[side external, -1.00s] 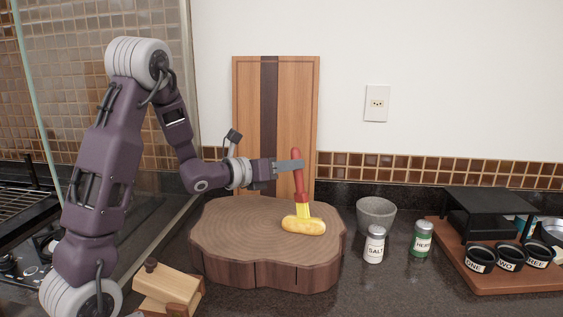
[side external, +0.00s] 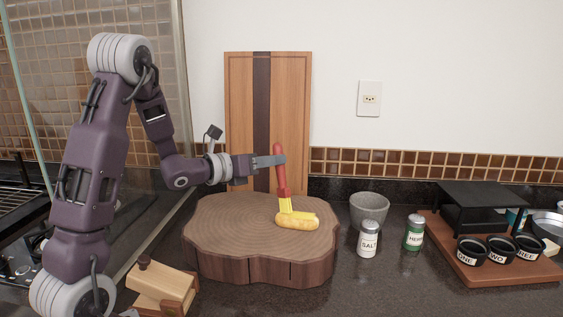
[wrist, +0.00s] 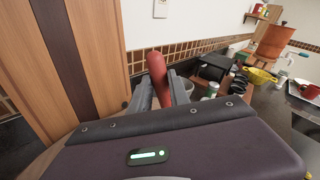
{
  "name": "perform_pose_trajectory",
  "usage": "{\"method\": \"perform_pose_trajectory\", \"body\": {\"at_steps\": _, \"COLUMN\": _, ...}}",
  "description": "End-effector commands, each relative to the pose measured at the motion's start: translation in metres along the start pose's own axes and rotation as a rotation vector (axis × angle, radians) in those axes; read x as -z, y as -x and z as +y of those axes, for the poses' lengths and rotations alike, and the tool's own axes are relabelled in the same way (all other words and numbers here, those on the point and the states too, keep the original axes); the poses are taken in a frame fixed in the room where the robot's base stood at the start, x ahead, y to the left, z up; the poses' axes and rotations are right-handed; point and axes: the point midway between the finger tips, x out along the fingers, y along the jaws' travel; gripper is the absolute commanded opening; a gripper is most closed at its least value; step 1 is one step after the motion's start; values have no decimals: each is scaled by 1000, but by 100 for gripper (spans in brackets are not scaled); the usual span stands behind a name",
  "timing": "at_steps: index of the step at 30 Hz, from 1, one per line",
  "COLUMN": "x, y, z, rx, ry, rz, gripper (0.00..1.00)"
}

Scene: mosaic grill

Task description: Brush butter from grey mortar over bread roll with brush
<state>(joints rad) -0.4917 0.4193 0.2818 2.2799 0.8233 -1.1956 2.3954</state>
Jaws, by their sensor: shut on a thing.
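My gripper (side external: 278,160) is shut on the red handle of the brush (side external: 279,170). The brush is nearly upright, with its yellow bristles down at the left part of the bread roll (side external: 303,222); they appear to touch its top. The roll is golden yellow and lies on the round wooden block. The grey mortar (side external: 369,208) stands behind the salt shaker, right of the block; its contents are not visible. In the wrist view the red handle (wrist: 158,75) stands between the fingers (wrist: 160,95); bristles and roll are hidden there.
The wooden block (side external: 225,225) has free room left of the roll. A salt shaker (side external: 368,239) and a green herb shaker (side external: 414,233) stand right of it. A tray (side external: 480,282) with black cups is farther right. A tall cutting board (side external: 240,120) leans on the wall behind.

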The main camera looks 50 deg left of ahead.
Motion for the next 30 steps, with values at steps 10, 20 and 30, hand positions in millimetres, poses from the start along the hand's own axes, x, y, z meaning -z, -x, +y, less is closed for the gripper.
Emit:
{"method": "perform_pose_trajectory", "body": {"at_steps": 10, "x": 4, "y": -13, "z": -17, "rx": 4, "ry": 0, "rz": 1, "gripper": 0}}
{"method": "perform_pose_trajectory", "body": {"at_steps": 20, "x": 10, "y": -32, "z": -39, "rx": 3, "ry": -1, "rz": 0, "gripper": 0}}
{"method": "perform_pose_trajectory", "body": {"at_steps": 30, "x": 9, "y": -34, "z": -40, "rx": -2, "ry": 0, "rz": -1, "gripper": 0}}
